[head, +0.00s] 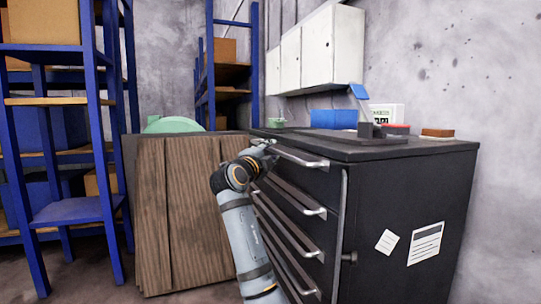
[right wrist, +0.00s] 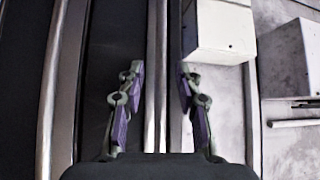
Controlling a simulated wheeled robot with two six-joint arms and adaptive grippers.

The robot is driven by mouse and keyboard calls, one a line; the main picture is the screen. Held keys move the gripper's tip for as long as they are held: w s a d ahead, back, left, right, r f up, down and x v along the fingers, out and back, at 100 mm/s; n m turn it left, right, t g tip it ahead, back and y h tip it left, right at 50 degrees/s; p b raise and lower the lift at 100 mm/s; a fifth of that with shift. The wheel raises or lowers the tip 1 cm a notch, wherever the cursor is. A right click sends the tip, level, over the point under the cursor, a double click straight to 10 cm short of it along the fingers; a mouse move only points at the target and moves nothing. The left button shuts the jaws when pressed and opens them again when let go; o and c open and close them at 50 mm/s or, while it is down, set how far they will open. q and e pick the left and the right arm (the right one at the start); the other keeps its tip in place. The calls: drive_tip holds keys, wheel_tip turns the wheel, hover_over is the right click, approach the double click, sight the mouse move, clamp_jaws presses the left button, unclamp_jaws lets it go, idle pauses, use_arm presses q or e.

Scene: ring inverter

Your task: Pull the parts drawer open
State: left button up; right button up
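A black drawer cabinet (head: 408,190) stands at the right in the head view, with several drawers that have long silver bar handles. The top drawer's handle (head: 300,158) is highest on its front. My right gripper (head: 264,147) is at the far left end of that top handle. In the right wrist view the gripper (right wrist: 158,95) is open, its purple-padded fingers on either side of a silver bar (right wrist: 156,60) that looks like this handle. Neither finger visibly presses on it. Whether the drawer is slightly out, I cannot tell. My left gripper is not in view.
A wooden-sided box (head: 185,215) stands left of the cabinet, close to my right arm. On the cabinet top are a blue roll (head: 334,119), a small green bowl (head: 276,122) and a brown block (head: 437,132). Blue shelving (head: 95,140) stands at the left.

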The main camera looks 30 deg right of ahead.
clamp_jaws()
idle(0.3)
drive_tip(key=shift+a, duration=0.1)
